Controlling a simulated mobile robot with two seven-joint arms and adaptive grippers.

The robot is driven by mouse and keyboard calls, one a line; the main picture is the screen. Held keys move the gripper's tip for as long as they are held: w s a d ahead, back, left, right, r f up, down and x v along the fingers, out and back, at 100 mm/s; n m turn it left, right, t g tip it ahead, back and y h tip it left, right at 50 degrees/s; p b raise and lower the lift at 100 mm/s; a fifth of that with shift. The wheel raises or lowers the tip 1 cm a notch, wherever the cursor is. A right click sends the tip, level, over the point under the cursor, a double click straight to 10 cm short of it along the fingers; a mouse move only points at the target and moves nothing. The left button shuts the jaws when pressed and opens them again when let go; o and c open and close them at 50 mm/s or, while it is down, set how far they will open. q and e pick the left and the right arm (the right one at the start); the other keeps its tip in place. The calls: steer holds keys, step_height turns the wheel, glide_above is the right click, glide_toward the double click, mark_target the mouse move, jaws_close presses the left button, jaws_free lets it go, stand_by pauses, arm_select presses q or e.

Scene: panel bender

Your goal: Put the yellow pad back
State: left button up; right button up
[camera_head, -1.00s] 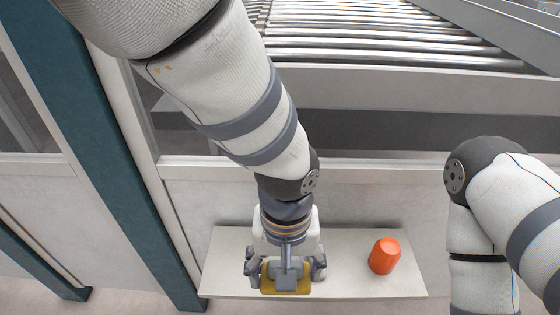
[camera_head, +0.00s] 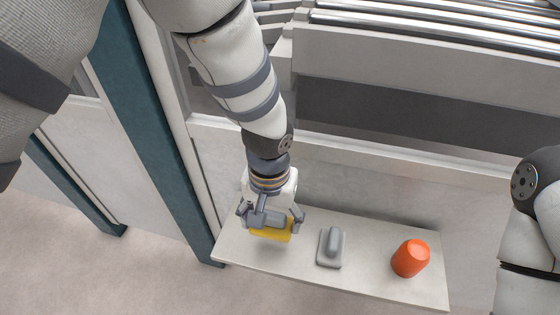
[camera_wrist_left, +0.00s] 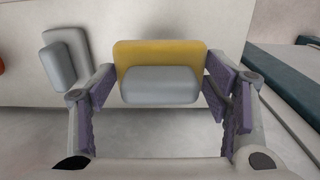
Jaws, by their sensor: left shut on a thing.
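The yellow pad (camera_head: 279,236) is a flat yellow block with a grey handle (camera_head: 268,219) on it. My left gripper (camera_head: 270,222) has its fingers on both sides of the handle and holds it, over the left part of a pale shelf (camera_head: 372,281). The pad seems to be a little above the shelf, but the exact gap is unclear. In the left wrist view the yellow pad (camera_wrist_left: 160,47) shows behind its grey handle, between the fingers. My right gripper is out of view.
A grey pad with a grey handle (camera_head: 331,247) stands mid-shelf. An orange tapered object (camera_head: 410,258) stands near the shelf's right end. A teal post (camera_head: 165,150) rises left of the shelf. A pale panel and metal rollers (camera_head: 420,20) lie behind.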

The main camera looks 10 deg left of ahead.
arm_select(q)
steer(key=shift+w+a+f, duration=0.2)
steer(key=shift+a+f, duration=0.2)
steer(key=shift+f, duration=0.2)
steer(key=shift+w+a+f, duration=0.2)
steer(key=shift+a+f, duration=0.15)
steer(key=shift+f, duration=0.2)
steer(key=f, duration=0.2)
steer(key=f+b, duration=0.1)
steer(key=f, duration=0.1)
steer(key=shift+w+a, duration=0.15)
steer(key=shift+a, duration=0.25)
steer(key=shift+w+r, duration=0.1)
steer(key=shift+c, duration=0.5)
steer(key=shift+f, duration=0.2)
steer(key=o, duration=1.1)
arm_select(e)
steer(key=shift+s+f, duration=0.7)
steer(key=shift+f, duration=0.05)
arm_select(q)
steer(key=shift+r, duration=0.1)
